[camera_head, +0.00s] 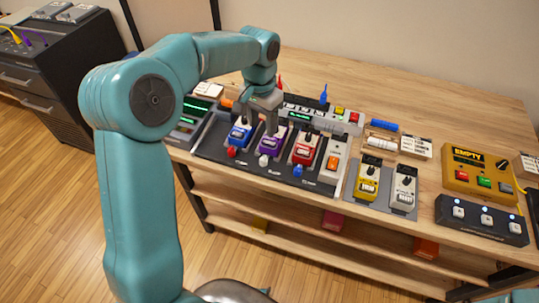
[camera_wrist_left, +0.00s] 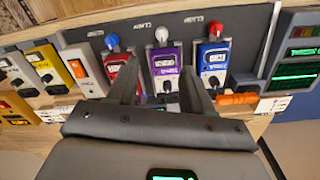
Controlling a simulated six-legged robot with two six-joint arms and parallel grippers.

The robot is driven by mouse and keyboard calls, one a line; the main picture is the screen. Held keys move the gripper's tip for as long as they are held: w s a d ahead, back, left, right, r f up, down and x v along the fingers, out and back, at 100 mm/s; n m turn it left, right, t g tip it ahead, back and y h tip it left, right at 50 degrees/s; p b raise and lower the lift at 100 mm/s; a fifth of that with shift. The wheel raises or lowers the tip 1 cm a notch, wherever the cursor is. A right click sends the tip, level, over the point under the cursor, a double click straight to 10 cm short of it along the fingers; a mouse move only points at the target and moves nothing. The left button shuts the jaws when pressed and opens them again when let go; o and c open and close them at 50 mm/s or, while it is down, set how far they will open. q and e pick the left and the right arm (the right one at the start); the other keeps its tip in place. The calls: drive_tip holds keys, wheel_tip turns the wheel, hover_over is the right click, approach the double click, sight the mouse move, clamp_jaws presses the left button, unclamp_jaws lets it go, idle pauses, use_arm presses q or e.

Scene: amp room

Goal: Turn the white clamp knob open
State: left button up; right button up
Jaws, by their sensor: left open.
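The white clamp knob (camera_head: 264,160) stands at the front of the dark pedalboard (camera_head: 215,155), in front of the purple pedal (camera_head: 271,141). In the left wrist view the white knob (camera_wrist_left: 162,34) shows beyond the purple pedal (camera_wrist_left: 165,68), at the picture's top middle. My left gripper (camera_head: 260,119) is open and points down above the pedalboard, near the back of the purple pedal. In the wrist view its two fingers (camera_wrist_left: 160,72) are spread to either side of the purple pedal, short of the knob. My right gripper is out of view.
A blue pedal (camera_head: 239,134) with a red knob (camera_head: 231,152) and a red pedal (camera_head: 305,149) with a blue knob (camera_head: 297,171) flank the purple one. Yellow and white pedals (camera_head: 404,187) stand to the right. The bench edge and open floor lie in front.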

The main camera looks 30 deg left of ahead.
sight(263, 158)
use_arm(q)
wheel_tip(263, 158, down, 13)
drive_tip(key=shift+s+a+r+p, duration=0.1)
drive_tip(key=shift+s+p, duration=0.05)
drive_tip(key=shift+p, duration=0.15)
drive_tip(key=shift+s+f, duration=0.1)
drive_tip(key=shift+f, duration=0.6)
clamp_jaws()
